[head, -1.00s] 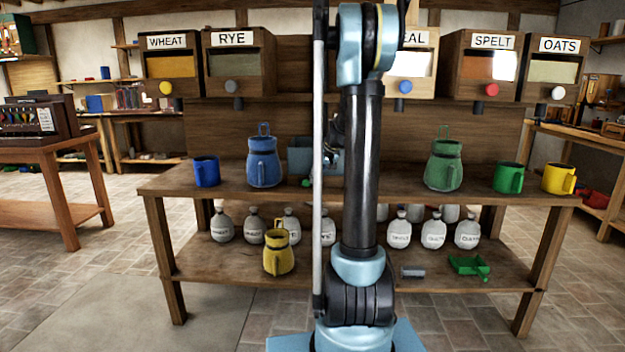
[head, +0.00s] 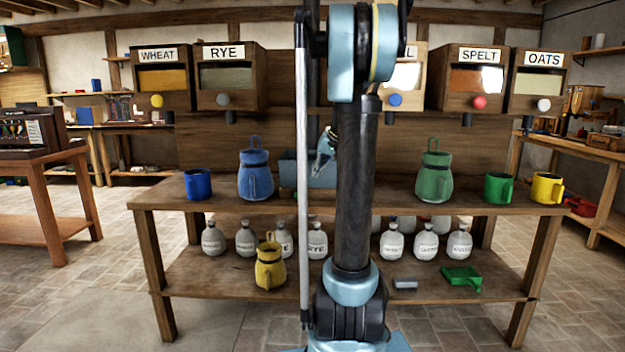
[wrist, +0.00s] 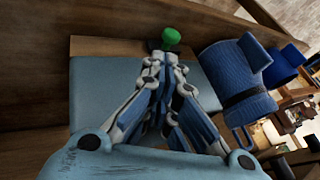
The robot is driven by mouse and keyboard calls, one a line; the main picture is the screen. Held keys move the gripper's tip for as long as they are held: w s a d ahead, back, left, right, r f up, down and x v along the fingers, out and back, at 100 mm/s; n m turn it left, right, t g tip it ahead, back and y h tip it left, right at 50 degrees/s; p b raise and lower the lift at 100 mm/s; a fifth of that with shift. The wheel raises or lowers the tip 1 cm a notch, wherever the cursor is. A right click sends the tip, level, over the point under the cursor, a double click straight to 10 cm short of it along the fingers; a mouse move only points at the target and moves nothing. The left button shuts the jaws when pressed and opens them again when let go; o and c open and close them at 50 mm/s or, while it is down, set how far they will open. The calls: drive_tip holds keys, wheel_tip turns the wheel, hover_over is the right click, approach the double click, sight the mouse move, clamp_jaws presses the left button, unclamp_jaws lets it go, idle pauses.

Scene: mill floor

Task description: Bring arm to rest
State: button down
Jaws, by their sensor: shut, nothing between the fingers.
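My arm (head: 356,180) stands upright in the middle of the head view and hides part of the bench behind it. My gripper (head: 318,170) hangs left of the arm column, in front of a blue-grey bin (head: 291,172) on the bench top. In the wrist view my gripper (wrist: 160,62) has its fingers together and empty, over the blue-grey bin (wrist: 95,85). A green knob-like thing (wrist: 171,38) shows just beyond the fingertips; whether they touch it I cannot tell. A blue jug (wrist: 238,75) stands to the right of the gripper.
The bench top holds a blue mug (head: 198,184), a green jug (head: 434,178), a green mug (head: 498,188) and a yellow mug (head: 547,188). Labelled hoppers hang above.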

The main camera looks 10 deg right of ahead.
drive_tip(key=s+a+f+g+h, duration=0.1)
drive_tip(key=s+a+f, duration=0.1)
drive_tip(key=s, duration=0.6)
drive_tip(key=s+a+f+n, duration=0.1)
drive_tip(key=s+a+f, duration=0.1)
drive_tip(key=s, duration=0.6)
drive_tip(key=s+a+f+g+h, duration=0.1)
drive_tip(key=s+a+f, duration=0.2)
drive_tip(key=s, duration=0.5)
drive_tip(key=s+f+h, duration=0.1)
drive_tip(key=s+f, duration=0.5)
drive_tip(key=s, duration=0.2)
drive_tip(key=s+d+f+n+g+h, duration=0.1)
drive_tip(key=s+f, duration=0.5)
drive_tip(key=s, duration=0.3)
drive_tip(key=shift+f, duration=0.2)
drive_tip(key=shift+w+f, duration=0.2)
drive_tip(key=shift+w, duration=0.25)
